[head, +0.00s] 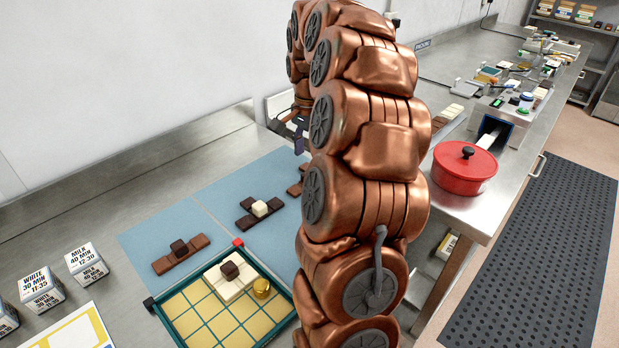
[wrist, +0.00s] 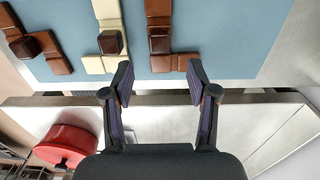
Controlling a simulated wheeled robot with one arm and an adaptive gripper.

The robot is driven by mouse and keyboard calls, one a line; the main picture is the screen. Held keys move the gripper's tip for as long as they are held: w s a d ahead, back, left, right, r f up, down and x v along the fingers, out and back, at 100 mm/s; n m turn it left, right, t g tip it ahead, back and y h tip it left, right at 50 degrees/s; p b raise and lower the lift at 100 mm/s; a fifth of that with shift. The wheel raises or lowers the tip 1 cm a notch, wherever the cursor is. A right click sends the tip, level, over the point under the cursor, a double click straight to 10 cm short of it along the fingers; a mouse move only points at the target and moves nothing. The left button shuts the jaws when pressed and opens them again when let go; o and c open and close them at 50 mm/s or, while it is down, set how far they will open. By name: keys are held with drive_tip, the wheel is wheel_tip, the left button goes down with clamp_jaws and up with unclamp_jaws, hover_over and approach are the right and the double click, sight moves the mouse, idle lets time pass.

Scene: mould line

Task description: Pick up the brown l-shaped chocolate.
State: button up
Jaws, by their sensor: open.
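In the wrist view, a brown L-shaped chocolate (wrist: 158,18) lies on a blue mat (wrist: 225,35), with a dark cube-shaped knob on its long bar and its foot turned right. My gripper (wrist: 160,80) is open and empty. Its fingertips appear just below the L's lower end in the picture, apart from it. In the head view my arm hides most of that area. A brown piece (head: 295,188) shows only partly beside the arm, and I cannot tell whether it is the L.
Near the L lie a white chocolate (wrist: 105,12) and another brown one (wrist: 48,40). A green-rimmed tray (head: 178,336) holds a white piece and a gold knob. A red pot (head: 463,170) stands right of my arm. Labelled cubes (head: 86,262) stand at the left.

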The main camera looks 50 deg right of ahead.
sight(301, 176)
drive_tip(key=shift+f+p, duration=0.85)
drive_tip(key=shift+f, duration=2)
drive_tip(key=shift+c, duration=0.4)
clamp_jaws()
